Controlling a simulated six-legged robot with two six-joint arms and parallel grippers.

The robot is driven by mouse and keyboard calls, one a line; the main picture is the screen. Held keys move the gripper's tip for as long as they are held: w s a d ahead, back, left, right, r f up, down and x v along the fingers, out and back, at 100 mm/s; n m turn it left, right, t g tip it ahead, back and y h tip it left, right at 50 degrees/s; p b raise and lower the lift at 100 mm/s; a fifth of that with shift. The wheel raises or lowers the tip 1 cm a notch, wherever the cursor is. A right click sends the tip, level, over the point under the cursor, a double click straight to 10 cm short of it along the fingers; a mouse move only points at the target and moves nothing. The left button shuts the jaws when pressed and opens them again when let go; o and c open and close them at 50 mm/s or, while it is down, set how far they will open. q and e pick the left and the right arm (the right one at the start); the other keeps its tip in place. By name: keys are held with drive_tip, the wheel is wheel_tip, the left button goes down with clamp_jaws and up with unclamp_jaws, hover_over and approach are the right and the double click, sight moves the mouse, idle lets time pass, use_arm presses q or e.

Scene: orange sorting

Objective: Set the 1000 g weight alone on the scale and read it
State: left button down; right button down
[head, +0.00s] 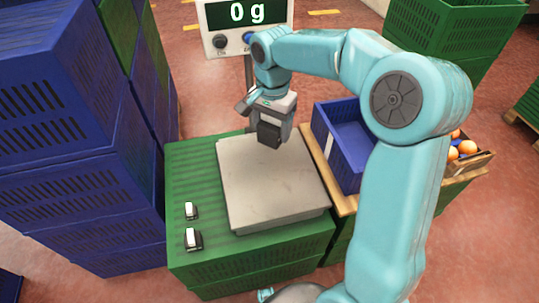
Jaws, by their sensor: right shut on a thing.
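The scale has a bare grey square pan (272,190) on a green crate, and its display (247,13) reads 0 g. My right gripper (270,122) hangs over the far part of the pan. It is shut on a dark block (268,136), which looks like the weight; no marking on it is readable. The block appears held above the pan, with the display at zero. My left gripper is not in view.
Two small black-and-white objects (193,239) sit on the green crate (190,165) left of the pan. A blue crate (322,125) stands to the right, with oranges (467,147) in a box beyond my arm. Stacked blue crates (70,160) wall the left.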

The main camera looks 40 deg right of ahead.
wheel_tip(320, 180, down, 19)
drive_tip(key=b, duration=0.3)
drive_tip(key=shift+r+b, duration=0.2)
drive_tip(key=shift+b, duration=0.15)
drive_tip(key=shift+f, duration=0.1)
drive_tip(key=shift+c, duration=0.8)
unclamp_jaws()
drive_tip(key=shift+f, duration=0.1)
drive_tip(key=shift+r, duration=0.3)
wheel_tip(320, 180, up, 12)
drive_tip(key=p, duration=0.2)
drive_tip(key=shift+f, duration=0.15)
idle(1.2)
